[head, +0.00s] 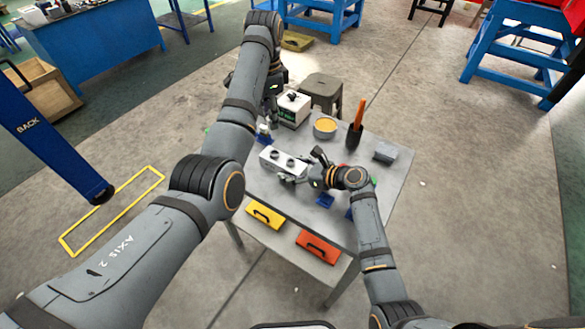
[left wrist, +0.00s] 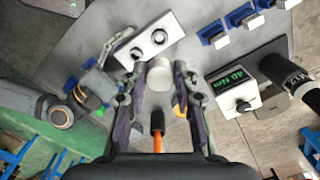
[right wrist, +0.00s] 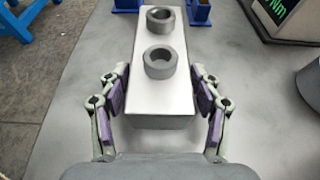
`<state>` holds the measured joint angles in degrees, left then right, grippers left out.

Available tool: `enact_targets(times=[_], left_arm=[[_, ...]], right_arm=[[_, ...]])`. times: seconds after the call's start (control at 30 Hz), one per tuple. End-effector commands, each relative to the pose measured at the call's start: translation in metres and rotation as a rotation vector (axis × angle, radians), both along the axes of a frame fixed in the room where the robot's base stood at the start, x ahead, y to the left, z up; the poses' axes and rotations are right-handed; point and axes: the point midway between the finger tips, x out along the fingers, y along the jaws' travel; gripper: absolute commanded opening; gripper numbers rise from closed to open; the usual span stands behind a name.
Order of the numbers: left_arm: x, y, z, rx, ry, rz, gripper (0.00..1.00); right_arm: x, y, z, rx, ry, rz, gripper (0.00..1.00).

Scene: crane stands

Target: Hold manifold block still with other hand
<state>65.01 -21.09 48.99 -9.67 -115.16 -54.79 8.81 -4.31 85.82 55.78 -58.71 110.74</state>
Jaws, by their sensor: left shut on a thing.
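The manifold block (head: 283,162) is a pale metal bar with two dark round ports, lying on the grey table. It also shows in the left wrist view (left wrist: 145,45) and fills the middle of the right wrist view (right wrist: 158,95). My right gripper (head: 302,176) is at the block's near end. Its purple pads (right wrist: 160,92) stand one on each side, very close to the block; I cannot tell whether they touch. My left gripper (head: 270,106) is over the table's far side. In the left wrist view its fingers (left wrist: 156,80) are shut on a pale cylinder (left wrist: 160,74).
A yellow tray (head: 264,216) and an orange tray (head: 318,247) lie at the front edge. Small blue holders (left wrist: 213,34) stand nearby.

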Motion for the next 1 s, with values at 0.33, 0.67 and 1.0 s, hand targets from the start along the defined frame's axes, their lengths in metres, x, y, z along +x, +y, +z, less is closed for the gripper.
enact_targets(times=[0.33, 0.67, 1.0], left_arm=[[0.0001, 0.0, 0.0002, 0.0, 0.0, 0.0, 0.0], [0.0001, 0.0, 0.0002, 0.0, 0.0, 0.0, 0.0], [0.0001, 0.0, 0.0002, 0.0, 0.0, 0.0, 0.0]], right_arm=[[-0.0002, -0.0003, -0.0001, 0.0, 0.0, 0.0, 0.12], [-0.0002, -0.0004, -0.0002, 0.0, 0.0, 0.0, 0.0], [-0.0002, -0.0004, -0.0002, 0.0, 0.0, 0.0, 0.0]])
